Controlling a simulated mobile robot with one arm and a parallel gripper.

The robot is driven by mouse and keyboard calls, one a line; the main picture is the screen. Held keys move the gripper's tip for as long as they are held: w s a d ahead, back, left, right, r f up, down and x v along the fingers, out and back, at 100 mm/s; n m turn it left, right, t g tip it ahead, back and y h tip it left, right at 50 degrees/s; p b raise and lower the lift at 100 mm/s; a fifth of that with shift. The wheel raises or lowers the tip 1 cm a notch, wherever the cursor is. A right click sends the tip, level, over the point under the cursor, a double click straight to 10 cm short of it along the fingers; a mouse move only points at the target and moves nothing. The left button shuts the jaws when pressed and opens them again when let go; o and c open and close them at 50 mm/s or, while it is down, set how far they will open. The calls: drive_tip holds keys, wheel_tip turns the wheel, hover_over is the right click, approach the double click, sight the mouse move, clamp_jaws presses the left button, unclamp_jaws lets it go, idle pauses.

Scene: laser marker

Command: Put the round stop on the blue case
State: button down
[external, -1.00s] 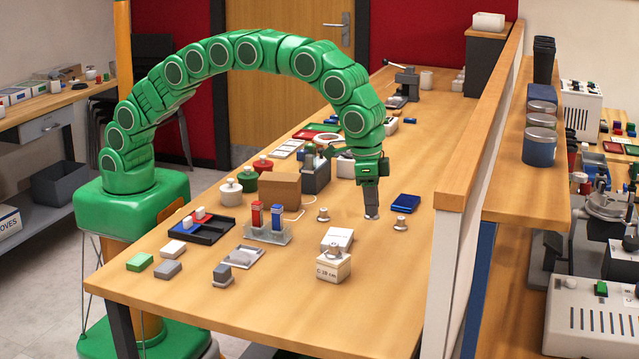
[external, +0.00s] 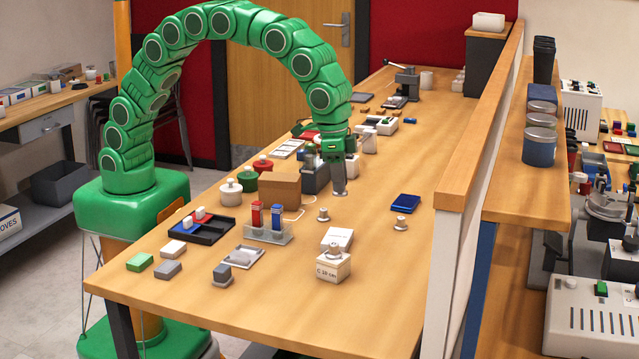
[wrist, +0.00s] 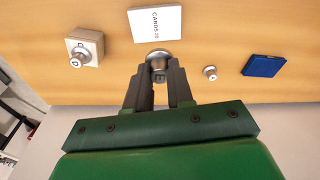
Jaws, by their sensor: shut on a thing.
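My gripper (external: 338,180) is shut on a round metallic stop (wrist: 158,55), which shows between the fingertips in the wrist view. In the external view it is held above the table, left of the blue case, with the stop hard to make out at the fingertips. The flat blue case (external: 405,203) lies on the right of the table, its top bare. It also shows right of the gripper in the wrist view (wrist: 264,66).
A white card box (external: 338,239) lies near the cream box. A brown box (external: 272,194), a clear stand (external: 268,236) with red and blue pieces, and a dark tray (external: 207,231) stand to the left. A wooden partition (external: 465,150) borders the right. The front right of the table is clear.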

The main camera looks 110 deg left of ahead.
drive_tip(key=s+a+r, duration=0.1)
drive_tip(key=s+a, duration=0.1)
drive_tip(key=a, duration=1)
drive_tip(key=s+a+r, duration=0.1)
drive_tip(key=s+a, duration=0.1)
drive_tip(key=a, duration=1.1)
approach(407, 201)
drive_tip(key=shift+s+f+n, duration=0.25)
drive_tip(key=shift+s+n, duration=0.15)
drive_tip(key=shift+s, duration=0.1)
drive_tip(key=shift+w+a+f, duration=0.1)
drive_tip(key=shift+w+f, duration=0.6)
drive_tip(key=shift+f, duration=0.1)
drive_tip(key=shift+w+f, duration=0.15)
drive_tip(key=shift+f, duration=1.55)
drive_tip(key=shift+f, duration=0.1)
drive_tip(key=c, duration=1)
unclamp_jaws()
